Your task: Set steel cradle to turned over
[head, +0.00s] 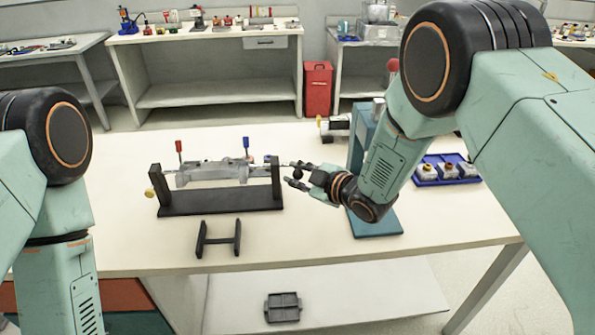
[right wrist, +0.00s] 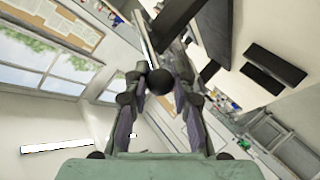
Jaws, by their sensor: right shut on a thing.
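The steel cradle (head: 211,174) is a grey metal body, lying level between two dark uprights on a dark base (head: 220,200) on the table. A yellow knob (head: 150,193) is on its left end. My right gripper (head: 298,176) is at the right end, beside the right upright. In the right wrist view its fingers (right wrist: 160,88) are closed around a black ball knob (right wrist: 159,80). How the knob joins the cradle is partly hidden. My left arm shows at the left edge, but its gripper is out of view.
A small black H-shaped stand (head: 219,240) lies in front of the cradle. Red (head: 179,147) and blue (head: 246,143) handles stand behind it. A teal post with a base plate (head: 377,222) and a blue tray (head: 447,180) are to the right. The front left table is clear.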

